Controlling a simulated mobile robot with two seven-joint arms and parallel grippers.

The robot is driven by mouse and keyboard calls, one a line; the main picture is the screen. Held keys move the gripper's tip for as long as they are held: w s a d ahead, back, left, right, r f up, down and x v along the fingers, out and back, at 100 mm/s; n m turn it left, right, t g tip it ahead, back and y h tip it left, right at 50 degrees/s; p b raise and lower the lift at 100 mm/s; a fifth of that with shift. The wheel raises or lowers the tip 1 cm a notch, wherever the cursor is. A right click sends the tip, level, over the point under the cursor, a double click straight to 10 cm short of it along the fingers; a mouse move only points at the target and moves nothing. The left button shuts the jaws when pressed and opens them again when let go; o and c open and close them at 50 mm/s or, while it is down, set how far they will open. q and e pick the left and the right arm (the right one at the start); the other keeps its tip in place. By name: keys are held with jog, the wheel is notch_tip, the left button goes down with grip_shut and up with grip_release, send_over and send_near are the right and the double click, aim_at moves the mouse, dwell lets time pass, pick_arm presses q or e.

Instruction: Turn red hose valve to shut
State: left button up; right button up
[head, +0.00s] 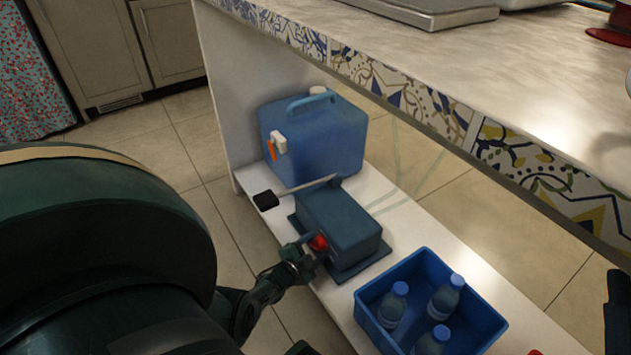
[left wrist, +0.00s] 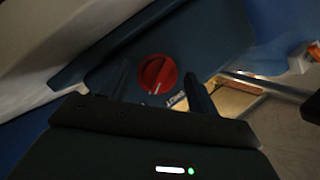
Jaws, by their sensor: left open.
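The red hose valve (head: 318,242) is a round knob on the near end face of a dark blue box-shaped pump (head: 340,220), which stands on the white lower shelf. In the left wrist view the valve (left wrist: 158,74) shows a raised bar across its face, with small white lettering beside it on the blue panel. My left gripper (head: 308,256) is at the valve; in the left wrist view its fingers (left wrist: 160,85) are spread, one on each side of the knob. Whether they touch it I cannot tell.
A blue water canister (head: 325,135) with an orange-and-white tap stands behind the pump. A blue crate (head: 480,322) with several bottles stands to the right. The pump's lever with a black grip (head: 266,200) sticks out left. The patterned counter (head: 420,95) overhangs the shelf.

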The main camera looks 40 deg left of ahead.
pick_arm(q)
jog(key=shift+c, duration=0.9)
jog(key=c, duration=0.8)
